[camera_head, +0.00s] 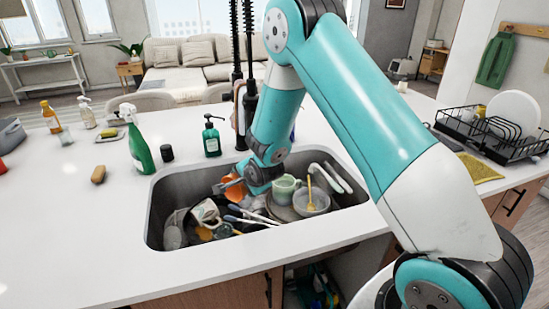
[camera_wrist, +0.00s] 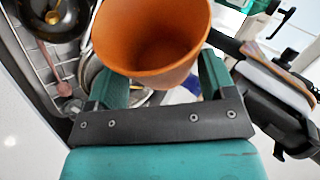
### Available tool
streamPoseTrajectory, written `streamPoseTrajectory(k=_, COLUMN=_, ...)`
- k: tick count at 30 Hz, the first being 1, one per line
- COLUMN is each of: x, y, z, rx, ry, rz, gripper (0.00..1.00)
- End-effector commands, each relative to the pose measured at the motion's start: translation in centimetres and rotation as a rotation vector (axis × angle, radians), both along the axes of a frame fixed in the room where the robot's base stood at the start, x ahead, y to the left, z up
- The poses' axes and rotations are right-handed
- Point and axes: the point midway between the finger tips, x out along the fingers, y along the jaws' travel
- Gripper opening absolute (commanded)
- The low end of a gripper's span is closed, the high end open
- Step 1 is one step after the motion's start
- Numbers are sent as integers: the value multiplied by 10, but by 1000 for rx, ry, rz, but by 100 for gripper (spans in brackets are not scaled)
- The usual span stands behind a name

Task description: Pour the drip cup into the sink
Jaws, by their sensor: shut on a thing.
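The drip cup appears to be the orange cup (camera_wrist: 150,66), large in the wrist view with its open mouth towards the camera. My gripper (camera_wrist: 160,82) is shut on it, one green finger on each side. In the head view the orange cup (camera_head: 236,192) shows small within the sink (camera_head: 158,205), beside my gripper (camera_head: 238,182) and partly hidden by it. The inside looks plain orange; I cannot tell whether liquid is in it. I cannot tell its exact tilt.
The sink holds a green mug (camera_head: 285,188), a bowl (camera_head: 312,203), a white mug (camera_head: 205,212) and several utensils. A green spray bottle (camera_head: 136,143) and a soap dispenser (camera_head: 211,138) stand behind it. A dish rack (camera_head: 500,140) is at right. The front-left counter is clear.

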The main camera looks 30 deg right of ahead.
Motion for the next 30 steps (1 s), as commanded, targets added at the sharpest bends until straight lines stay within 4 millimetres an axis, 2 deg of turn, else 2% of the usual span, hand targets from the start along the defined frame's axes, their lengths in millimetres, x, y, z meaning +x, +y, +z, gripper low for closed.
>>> streamPoseTrajectory(k=1, x=3, y=-17, z=0, rx=131, ry=40, rz=-87, gripper=53)
streamPoseTrajectory(k=8, x=7, y=-51, z=-15, rx=799, ry=134, rz=-361, gripper=53)
streamPoseTrajectory(k=12, x=9, y=-72, z=-10, rx=1161, ry=111, rz=-464, gripper=53)
streamPoseTrajectory(k=15, x=8, y=-89, z=-1, rx=1337, ry=78, rz=-502, gripper=53)
streamPoseTrajectory(k=20, x=4, y=-107, z=12, rx=1470, ry=47, rz=-520, gripper=53)
streamPoseTrajectory(k=30, x=4, y=-108, z=12, rx=1482, ry=45, rz=-517, gripper=53)
